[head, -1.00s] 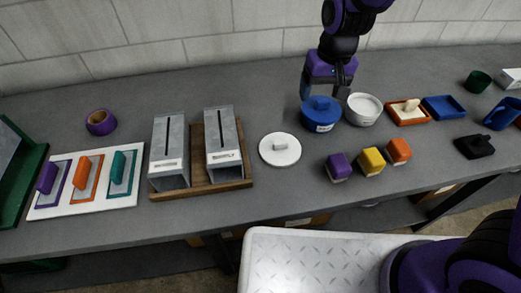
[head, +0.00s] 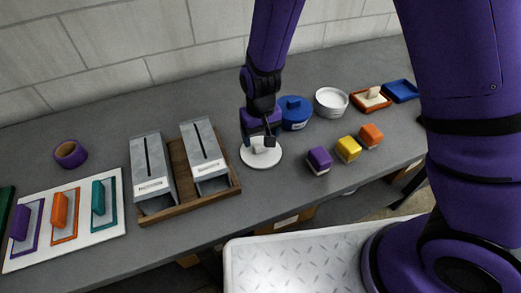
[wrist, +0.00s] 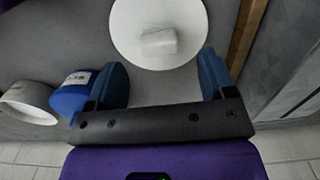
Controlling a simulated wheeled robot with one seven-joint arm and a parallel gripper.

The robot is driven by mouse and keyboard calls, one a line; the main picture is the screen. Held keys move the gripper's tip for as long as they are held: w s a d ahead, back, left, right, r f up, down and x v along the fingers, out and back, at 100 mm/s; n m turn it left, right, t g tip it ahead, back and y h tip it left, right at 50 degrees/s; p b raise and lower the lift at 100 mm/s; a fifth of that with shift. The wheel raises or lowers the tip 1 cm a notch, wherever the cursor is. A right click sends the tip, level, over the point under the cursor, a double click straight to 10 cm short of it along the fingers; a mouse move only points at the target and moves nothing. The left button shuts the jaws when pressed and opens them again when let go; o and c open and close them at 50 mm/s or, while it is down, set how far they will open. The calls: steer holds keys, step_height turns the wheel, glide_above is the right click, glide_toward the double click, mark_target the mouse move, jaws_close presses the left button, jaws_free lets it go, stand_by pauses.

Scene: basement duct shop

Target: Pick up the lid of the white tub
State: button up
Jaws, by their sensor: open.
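The round white lid (head: 262,161) with a block-shaped knob lies flat on the grey bench, apart from the white tub (head: 331,101), which stands open to its upper right. My gripper (head: 259,140) is above the lid, open and empty, and partly hides its back edge and knob in the head view. In the wrist view the lid (wrist: 185,22) is ahead of my open gripper (wrist: 163,75), its knob (wrist: 158,42) roughly centred between the two blue fingers. The knob does not appear to touch either finger. The tub (wrist: 28,103) shows at the far left there.
A blue lidded tub (head: 295,114) stands close beside my gripper on the right. The wooden base (head: 181,160) with two grey metal boxes is left of the lid. Purple (head: 319,160), yellow (head: 348,149) and orange (head: 371,136) blocks sit to the right.

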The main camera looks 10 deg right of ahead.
mark_target(261, 144)
steer(key=f, duration=0.4)
steer(key=shift+w+f, duration=0.2)
steer(key=shift+f, duration=0.2)
steer(key=c, duration=1)
